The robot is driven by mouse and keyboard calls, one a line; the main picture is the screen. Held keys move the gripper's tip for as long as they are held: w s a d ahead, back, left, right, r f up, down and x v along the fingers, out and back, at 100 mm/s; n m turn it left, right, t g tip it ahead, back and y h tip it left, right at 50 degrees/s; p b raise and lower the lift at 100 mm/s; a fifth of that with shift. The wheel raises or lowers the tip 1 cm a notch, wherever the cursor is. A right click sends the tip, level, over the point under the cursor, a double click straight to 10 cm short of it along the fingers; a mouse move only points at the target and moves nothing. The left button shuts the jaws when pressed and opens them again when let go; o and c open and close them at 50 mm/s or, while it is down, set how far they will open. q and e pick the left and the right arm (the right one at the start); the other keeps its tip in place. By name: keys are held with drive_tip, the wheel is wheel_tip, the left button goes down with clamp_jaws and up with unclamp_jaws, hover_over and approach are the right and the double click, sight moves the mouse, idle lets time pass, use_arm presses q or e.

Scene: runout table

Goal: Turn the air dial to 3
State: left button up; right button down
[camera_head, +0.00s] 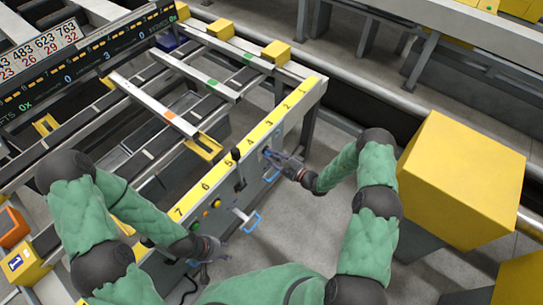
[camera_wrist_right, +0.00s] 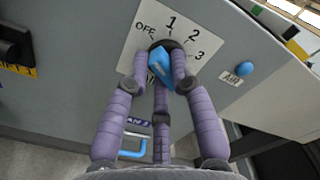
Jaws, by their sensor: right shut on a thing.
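The blue air dial (camera_wrist_right: 160,68) sits on a white plate (camera_wrist_right: 136,48) marked OFF, 1, 2 and 3 in the right wrist view. Its upper end leans slightly left of upright, towards the space between OFF and 1; which end is the pointer is hard to tell. My right gripper (camera_wrist_right: 165,82) has its purple fingers closed around the dial. In the head view my right gripper (camera_head: 276,157) is at the panel's front face. My left gripper (camera_head: 206,262) hangs low before the panel's near end, its fingers too small to read.
A blue button (camera_wrist_right: 245,68) sits right of the dial plate. A black lever (camera_head: 238,168) and a blue handle (camera_head: 251,222) stick out of the panel left of my right gripper. A large yellow box (camera_head: 462,180) stands at the right. A yellow numbered strip (camera_head: 232,157) tops the panel.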

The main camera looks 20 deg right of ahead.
drive_tip(key=shift+m, duration=0.3)
drive_tip(key=m, duration=0.7)
drive_tip(key=m+p, duration=0.1)
drive_tip(key=m, duration=0.3)
drive_tip(key=shift+r, duration=0.25)
drive_tip(key=m, duration=0.6)
drive_tip(key=shift+w+d+r, duration=0.1)
drive_tip(key=shift+d, duration=0.05)
drive_tip(key=m, duration=0.5)
drive_tip(key=shift+d+m, duration=0.1)
drive_tip(key=shift+m, duration=0.3)
drive_tip(key=c, duration=1.1)
unclamp_jaws()
drive_tip(key=shift+w, duration=0.1)
drive_tip(key=shift+o, duration=0.2)
